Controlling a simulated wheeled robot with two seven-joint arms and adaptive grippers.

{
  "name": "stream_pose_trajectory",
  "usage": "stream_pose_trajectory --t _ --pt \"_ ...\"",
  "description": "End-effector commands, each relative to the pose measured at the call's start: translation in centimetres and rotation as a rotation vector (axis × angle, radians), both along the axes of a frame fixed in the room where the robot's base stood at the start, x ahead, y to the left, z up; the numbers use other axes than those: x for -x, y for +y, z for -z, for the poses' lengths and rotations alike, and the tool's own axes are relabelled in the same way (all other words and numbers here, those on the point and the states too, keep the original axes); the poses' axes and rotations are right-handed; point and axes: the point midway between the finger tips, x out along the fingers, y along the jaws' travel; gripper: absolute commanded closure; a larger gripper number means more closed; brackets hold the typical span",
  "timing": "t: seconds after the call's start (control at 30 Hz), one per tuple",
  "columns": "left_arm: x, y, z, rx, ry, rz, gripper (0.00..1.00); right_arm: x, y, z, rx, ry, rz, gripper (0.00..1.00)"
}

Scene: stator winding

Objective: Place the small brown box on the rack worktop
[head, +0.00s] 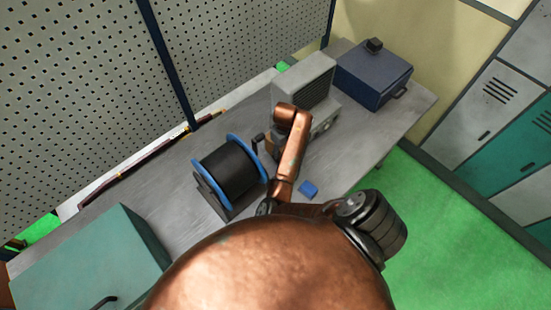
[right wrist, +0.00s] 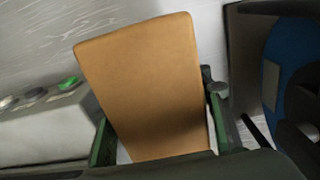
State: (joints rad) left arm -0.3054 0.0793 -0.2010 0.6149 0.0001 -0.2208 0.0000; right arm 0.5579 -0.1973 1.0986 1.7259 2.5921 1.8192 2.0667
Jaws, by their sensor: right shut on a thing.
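The small brown box (right wrist: 145,75) fills the middle of the right wrist view, slightly tilted. My right gripper (right wrist: 160,135) is shut on it, with a green finger along each side. The box's near end is hidden by the gripper. In the head view my copper-coloured arm hides most of the box and gripper, and I cannot make the box out clearly. The grey rack worktop (head: 375,130) runs diagonally across the head view. Whether the box touches the worktop cannot be told. My left gripper is not in view.
A black spool with blue rims (head: 228,170) stands left of my arm. A grey machine (head: 305,85) with buttons is just behind. Perforated panels line the back.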

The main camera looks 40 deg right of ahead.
Motion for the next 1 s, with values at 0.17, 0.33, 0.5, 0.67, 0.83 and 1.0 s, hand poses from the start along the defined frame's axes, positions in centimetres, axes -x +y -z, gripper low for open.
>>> stream_pose_trajectory --t 0.17,0.33,0.5,0.67,0.83,1.0 --pt "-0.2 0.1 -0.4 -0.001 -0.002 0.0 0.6 -0.1 0.0 1.6 0.002 0.001 -0.002 0.87" --pt "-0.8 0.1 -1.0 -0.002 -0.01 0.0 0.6 -0.1 0.1 4.1 0.0 0.002 -0.003 0.87" --pt "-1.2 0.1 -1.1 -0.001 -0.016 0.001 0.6 -0.3 0.1 5.1 0.002 -0.002 -0.003 0.87" --pt "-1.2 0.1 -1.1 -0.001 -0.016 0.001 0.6 -0.3 0.2 5.1 0.002 -0.002 -0.002 0.87" --pt "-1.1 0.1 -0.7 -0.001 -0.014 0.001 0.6 -0.2 0.2 5.5 0.0 0.0 -0.001 0.53" --pt "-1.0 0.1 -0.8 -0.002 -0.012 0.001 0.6 -0.2 0.2 5.4 0.001 0.0 -0.002 0.41"
